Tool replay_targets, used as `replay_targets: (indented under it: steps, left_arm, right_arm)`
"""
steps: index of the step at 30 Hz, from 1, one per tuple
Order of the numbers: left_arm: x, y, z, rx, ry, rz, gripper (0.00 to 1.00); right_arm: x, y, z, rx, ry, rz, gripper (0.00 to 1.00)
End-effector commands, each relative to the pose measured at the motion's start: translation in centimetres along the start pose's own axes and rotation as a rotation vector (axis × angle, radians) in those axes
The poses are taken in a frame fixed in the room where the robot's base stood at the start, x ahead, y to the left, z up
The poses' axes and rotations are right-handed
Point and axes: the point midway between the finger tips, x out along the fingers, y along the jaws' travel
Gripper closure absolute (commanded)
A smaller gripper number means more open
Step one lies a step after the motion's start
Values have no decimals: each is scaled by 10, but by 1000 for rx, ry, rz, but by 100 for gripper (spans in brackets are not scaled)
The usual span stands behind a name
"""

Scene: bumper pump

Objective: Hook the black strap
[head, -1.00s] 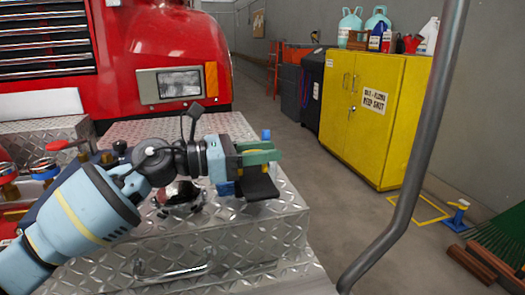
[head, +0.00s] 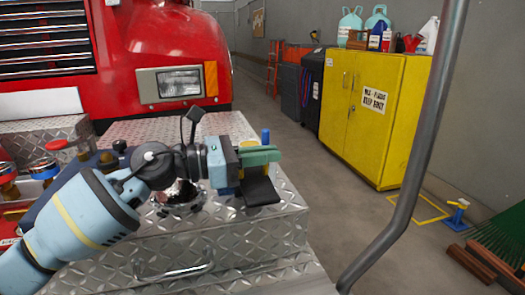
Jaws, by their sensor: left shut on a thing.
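The black strap (head: 260,191) shows as a flat dark flap at the right end of the diamond-plate bumper. My left gripper (head: 256,158) is over the bumper's top right side, shut on the strap's upper part. Its green finger lies just above the flap and covers the place where the strap is gripped. A small blue upright piece (head: 266,136) shows just behind the green finger. The rest of the strap and any hook are hidden by the gripper. My right gripper is out of view.
The metal bumper (head: 290,216) has a front handle (head: 175,272) and a shiny dome (head: 180,193). Valves with red and blue knobs stand at left. A grey pole (head: 412,165) rises at right. A yellow cabinet (head: 372,135) stands beyond open floor.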

Motion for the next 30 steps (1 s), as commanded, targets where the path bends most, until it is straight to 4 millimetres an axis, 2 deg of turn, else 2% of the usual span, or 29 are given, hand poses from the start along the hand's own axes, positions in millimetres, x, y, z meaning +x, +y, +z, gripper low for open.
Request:
replay_targets:
  steps: [16,30]
  left_arm:
    - [1,-48,-35,378,5,-7,100]
    - [1,-62,-52,541,7,-6,100]
  right_arm:
    - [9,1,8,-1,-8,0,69]
    - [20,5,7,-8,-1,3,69]
